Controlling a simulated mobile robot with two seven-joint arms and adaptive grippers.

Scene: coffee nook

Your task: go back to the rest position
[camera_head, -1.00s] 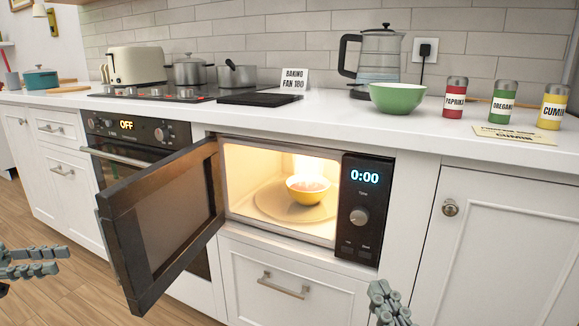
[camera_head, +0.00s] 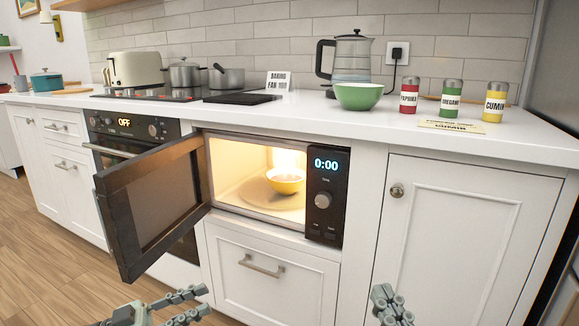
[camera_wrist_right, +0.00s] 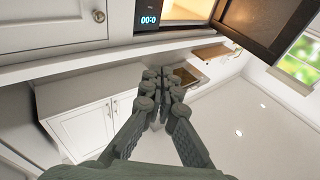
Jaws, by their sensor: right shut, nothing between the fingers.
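My left gripper (camera_head: 192,303) is at the bottom of the head view, below the open microwave door. Its two fingers are apart with nothing between them. My right gripper (camera_head: 388,304) is at the bottom, right of centre, in front of the white cabinet fronts. It is shut and empty. In the right wrist view its fingertips (camera_wrist_right: 160,82) are together. Neither gripper touches anything that I can see.
The microwave (camera_head: 325,198) is lit, shows 0:00, and holds a yellow bowl (camera_head: 286,183). Its door (camera_head: 152,207) hangs open to the left, jutting out above my left gripper. The counter carries a green bowl (camera_head: 358,96), a kettle (camera_head: 350,62) and spice jars (camera_head: 451,99).

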